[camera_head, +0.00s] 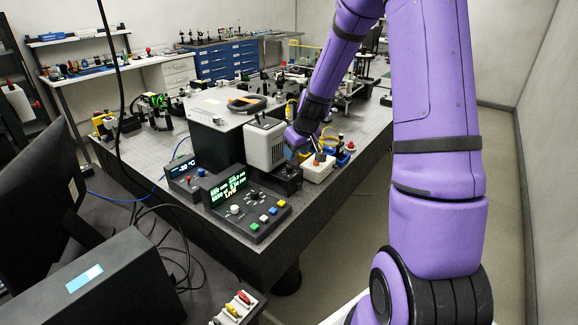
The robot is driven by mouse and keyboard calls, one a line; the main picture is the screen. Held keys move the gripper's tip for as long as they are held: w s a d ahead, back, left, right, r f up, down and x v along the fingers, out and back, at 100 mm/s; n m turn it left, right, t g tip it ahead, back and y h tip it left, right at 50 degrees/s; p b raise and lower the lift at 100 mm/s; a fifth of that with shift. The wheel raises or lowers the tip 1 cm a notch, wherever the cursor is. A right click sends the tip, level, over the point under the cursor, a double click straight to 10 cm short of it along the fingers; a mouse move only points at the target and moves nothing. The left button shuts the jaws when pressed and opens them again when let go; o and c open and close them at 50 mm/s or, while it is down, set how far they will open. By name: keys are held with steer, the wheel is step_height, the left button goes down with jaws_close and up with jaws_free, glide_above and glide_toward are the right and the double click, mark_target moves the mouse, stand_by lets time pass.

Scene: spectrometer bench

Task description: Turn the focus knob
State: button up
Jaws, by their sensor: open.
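My gripper (304,152) is at the end of the purple arm, small in the picture and pointing down over the bench. A black control console (258,228) nearer the camera has a green display, a round pale knob (235,210) and coloured buttons. No label shows which knob is the focus knob.
The dark optical bench (345,155) carries many instruments, including a small black display unit (185,178) and yellow and blue cables. A monitor (45,190) and a black box (105,285) stand at the left front. The floor (350,235) right of the bench is clear.

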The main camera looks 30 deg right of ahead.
mark_target(290, 166)
steer(key=x, duration=0.7)
steer(key=shift+f, duration=0.25)
steer(key=shift+c, duration=0.2)
jaws_close()
